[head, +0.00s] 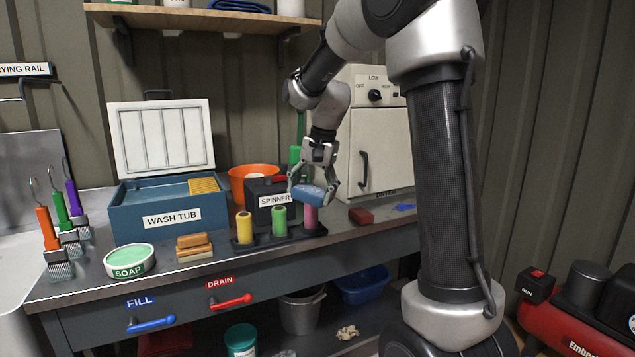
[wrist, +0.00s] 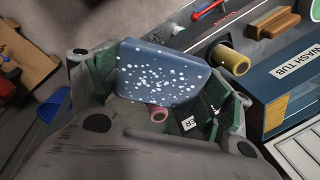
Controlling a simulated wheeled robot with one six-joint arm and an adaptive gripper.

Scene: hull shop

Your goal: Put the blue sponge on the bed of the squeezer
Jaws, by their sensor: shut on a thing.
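The blue sponge (head: 308,194) is between the fingers of my gripper (head: 313,187), above the bench near the rollers. In the wrist view the sponge (wrist: 160,72) shows white specks, and the fingers of my gripper (wrist: 158,88) are shut on it from both sides. I cannot make out the squeezer or its bed with certainty. A green upright part (head: 295,154) behind my gripper may belong to it, but most of that spot is hidden by my gripper and arm.
A tray of yellow, green and pink rollers (head: 262,243) lies below the sponge. The spinner (head: 262,189) and orange bowl (head: 243,176) stand behind. The wash tub (head: 130,215) is left. A red block (head: 361,216) and a flat blue item (head: 405,207) lie right, before the dryer (head: 378,135).

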